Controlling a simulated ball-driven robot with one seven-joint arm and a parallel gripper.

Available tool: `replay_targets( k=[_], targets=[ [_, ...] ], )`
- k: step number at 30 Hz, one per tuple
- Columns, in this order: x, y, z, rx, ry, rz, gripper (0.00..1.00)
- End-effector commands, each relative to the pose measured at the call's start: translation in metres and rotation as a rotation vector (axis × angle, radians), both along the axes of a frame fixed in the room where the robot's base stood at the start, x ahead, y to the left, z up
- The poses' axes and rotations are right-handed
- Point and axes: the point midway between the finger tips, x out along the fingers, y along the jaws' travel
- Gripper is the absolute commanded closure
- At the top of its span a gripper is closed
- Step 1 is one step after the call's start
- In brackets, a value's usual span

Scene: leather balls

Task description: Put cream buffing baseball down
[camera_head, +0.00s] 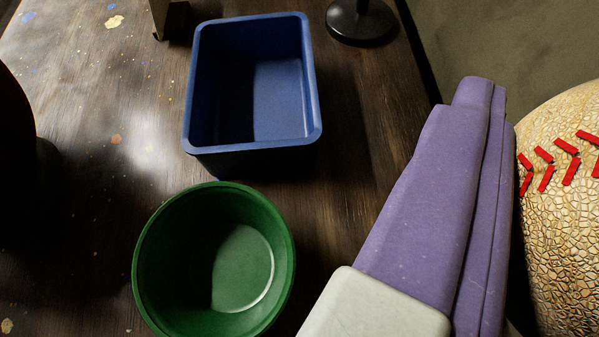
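The cream baseball (567,205) has a cracked, leathery surface and red stitching. It is large and close at the right edge of the view, partly cut off. My gripper (455,195) shows one purple finger with a pale base, lying along the ball's left side. The ball sits against this finger's inner face and appears held. The other finger is out of view. The ball appears above the surroundings, to the right of the table edge in the picture. Its underside is hidden.
A blue square bin (203,85) stands on the dark wooden table (75,210), empty. A green round bowl (150,255) stands below it in the picture, also empty. A black round base (362,25) is at the top. A dark object (15,160) cuts in at left.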

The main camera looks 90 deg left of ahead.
Motion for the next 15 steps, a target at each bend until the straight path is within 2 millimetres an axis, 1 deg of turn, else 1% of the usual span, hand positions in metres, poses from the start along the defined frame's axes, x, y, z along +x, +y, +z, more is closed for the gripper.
replay_targets(
  k=[1,3,6,10,15],
  targets=[
    [0.0,0.0,-0.023,0.0,-0.002,0.0,0.56],
    [0.0,0.0,-0.041,-0.001,-0.004,0.0,0.56],
    [0.0,0.0,-0.061,-0.002,-0.007,0.0,0.56],
    [0.0,0.0,-0.074,-0.003,-0.009,0.0,0.56],
    [0.0,0.0,-0.075,-0.003,-0.01,0.0,0.56]
  ],
)
